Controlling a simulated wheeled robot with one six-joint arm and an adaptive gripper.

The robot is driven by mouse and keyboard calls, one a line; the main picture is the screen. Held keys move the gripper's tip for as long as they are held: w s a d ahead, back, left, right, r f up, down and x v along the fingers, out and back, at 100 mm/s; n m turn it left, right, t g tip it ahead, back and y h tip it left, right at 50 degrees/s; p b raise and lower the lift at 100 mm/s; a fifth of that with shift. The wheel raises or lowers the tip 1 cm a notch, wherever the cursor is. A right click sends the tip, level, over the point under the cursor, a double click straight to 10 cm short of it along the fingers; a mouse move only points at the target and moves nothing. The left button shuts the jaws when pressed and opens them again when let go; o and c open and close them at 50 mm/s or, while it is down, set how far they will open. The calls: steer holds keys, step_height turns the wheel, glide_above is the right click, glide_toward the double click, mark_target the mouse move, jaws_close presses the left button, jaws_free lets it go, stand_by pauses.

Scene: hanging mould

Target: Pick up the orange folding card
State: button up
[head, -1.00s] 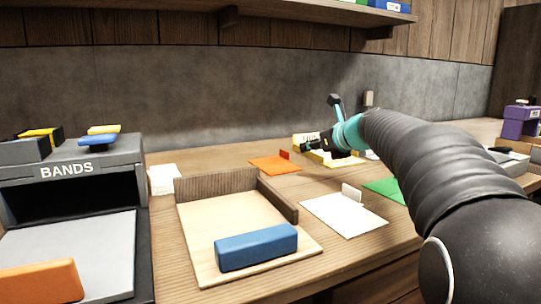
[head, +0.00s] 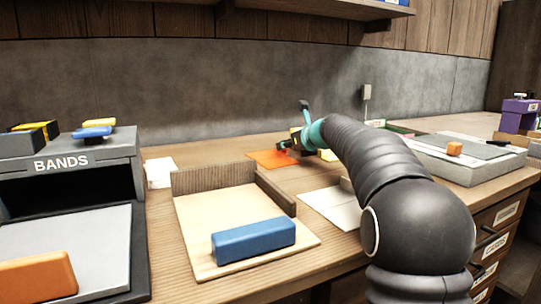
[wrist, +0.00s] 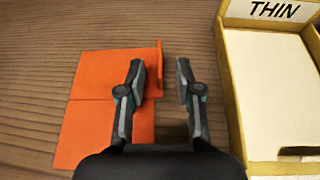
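The orange folding card (head: 268,159) lies on the wooden bench near the back wall. In the wrist view the card (wrist: 105,100) lies flat, with a fold line across it and a small upright tab (wrist: 159,70) at its right edge. My gripper (wrist: 160,68) is open above the card's right edge. The tab shows between its two fingers, closer to the left finger; I cannot tell whether they touch. In the head view my gripper (head: 284,146) is at the card's right side, and my arm hides part of that area.
A yellow-edged tray marked THIN (wrist: 265,80) stands close to the right of my gripper. A wooden board (head: 190,220) with a blue block (head: 254,243) and a white card (head: 330,205) lie nearer.

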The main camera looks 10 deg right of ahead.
steer(key=shift+x, duration=0.9)
jaws_close()
steer(key=shift+r, duration=0.1)
